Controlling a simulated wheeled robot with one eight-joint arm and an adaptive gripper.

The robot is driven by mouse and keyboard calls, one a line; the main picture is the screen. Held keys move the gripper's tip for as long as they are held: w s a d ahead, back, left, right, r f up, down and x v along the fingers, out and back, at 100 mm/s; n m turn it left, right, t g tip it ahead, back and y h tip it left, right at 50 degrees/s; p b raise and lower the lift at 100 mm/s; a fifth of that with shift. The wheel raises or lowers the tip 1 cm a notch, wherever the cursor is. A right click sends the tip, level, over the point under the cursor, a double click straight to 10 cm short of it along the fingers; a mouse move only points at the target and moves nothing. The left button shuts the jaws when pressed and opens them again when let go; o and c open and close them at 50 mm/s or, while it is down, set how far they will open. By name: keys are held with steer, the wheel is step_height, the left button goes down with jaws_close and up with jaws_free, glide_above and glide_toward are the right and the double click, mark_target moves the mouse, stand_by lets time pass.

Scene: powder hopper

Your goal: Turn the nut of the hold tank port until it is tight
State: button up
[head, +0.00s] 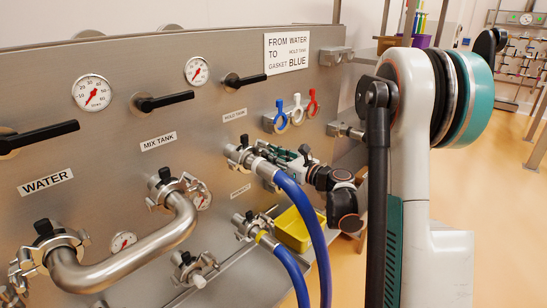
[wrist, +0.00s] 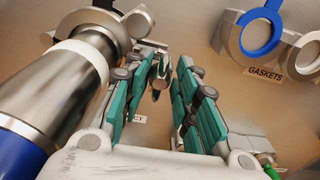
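The hold tank port (head: 236,156) is on the steel panel, with a steel clamp and a blue hose (head: 303,215) fitted to it. Its dark nut (head: 244,140) stands at the top of the clamp. In the wrist view the clamp (wrist: 95,20) is at top left, beside the hose's steel end (wrist: 62,85). My gripper (head: 275,150) is just right of the port. In the wrist view its green fingers (wrist: 160,68) are apart. A small dark metallic part, likely the nut, shows between the fingertips with gaps on both sides. I cannot tell whether either finger touches it.
Blue, white and red gaskets (head: 297,110) hang on the panel right of the port. A second hose port (head: 245,228) and a yellow bin (head: 296,230) are below. A bent steel pipe (head: 150,248) joins ports at the left. Open floor lies to the right.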

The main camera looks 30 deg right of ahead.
steer(key=v, duration=0.9)
